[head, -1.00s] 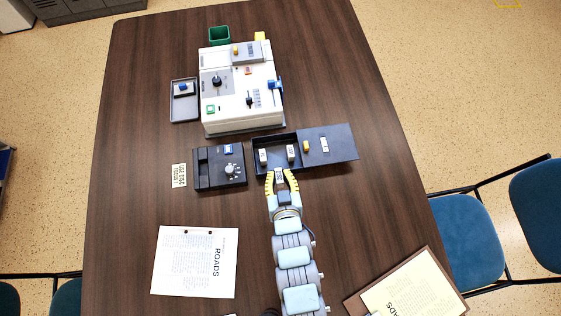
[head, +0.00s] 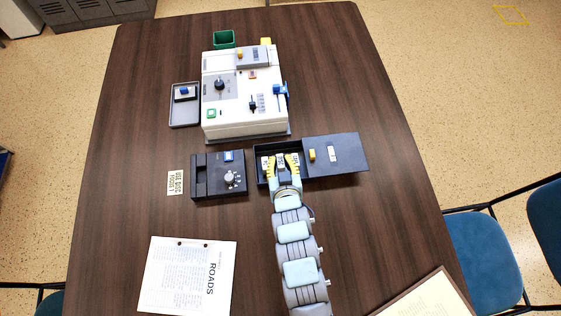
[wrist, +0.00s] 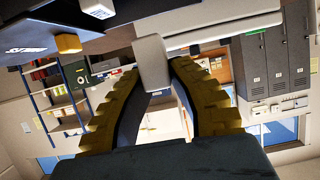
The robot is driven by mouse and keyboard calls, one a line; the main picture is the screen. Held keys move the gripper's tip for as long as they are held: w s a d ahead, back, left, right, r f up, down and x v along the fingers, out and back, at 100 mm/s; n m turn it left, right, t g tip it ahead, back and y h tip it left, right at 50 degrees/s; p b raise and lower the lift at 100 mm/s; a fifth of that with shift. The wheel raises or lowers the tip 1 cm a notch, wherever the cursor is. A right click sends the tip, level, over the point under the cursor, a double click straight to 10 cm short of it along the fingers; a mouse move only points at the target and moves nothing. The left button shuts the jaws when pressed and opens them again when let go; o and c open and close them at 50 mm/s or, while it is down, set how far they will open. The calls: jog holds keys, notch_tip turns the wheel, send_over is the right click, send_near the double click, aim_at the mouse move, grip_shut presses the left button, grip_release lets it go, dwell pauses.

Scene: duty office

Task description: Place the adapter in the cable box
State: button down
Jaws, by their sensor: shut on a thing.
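My gripper (head: 281,164), with yellow ribbed fingers, is shut on a small pale block, which I take for the adapter (head: 281,159). In the wrist view the adapter (wrist: 152,62) is a light grey block between the fingertips. The cable box (head: 259,152) is a dark open tray right of the table's middle. The adapter is over or in it, between two pale labelled blocks, the left one (head: 266,163) and the right one (head: 295,159). I cannot tell whether it touches the box floor. The fingers partly hide the box's front and inside.
A dark panel (head: 350,155) with a yellow piece (head: 312,154) and a white piece (head: 332,153) adjoins the box on the right. A dark dial unit (head: 207,178) stands left, a white machine (head: 240,108) behind. A ROADS sheet (head: 188,275) lies front left.

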aim_at(281, 157)
jog(key=w+f, duration=0.3)
jog(key=f, duration=0.1)
jog(key=shift+w+f+b, duration=0.35)
jog(key=shift+b, duration=0.05)
jog(key=shift+w+f, duration=0.25)
jog(key=shift+f, duration=1.65)
jog(key=shift+f+b, duration=0.1)
jog(key=shift+b, duration=0.2)
jog(key=c, duration=1)
grip_release()
jog(key=shift+c, duration=0.2)
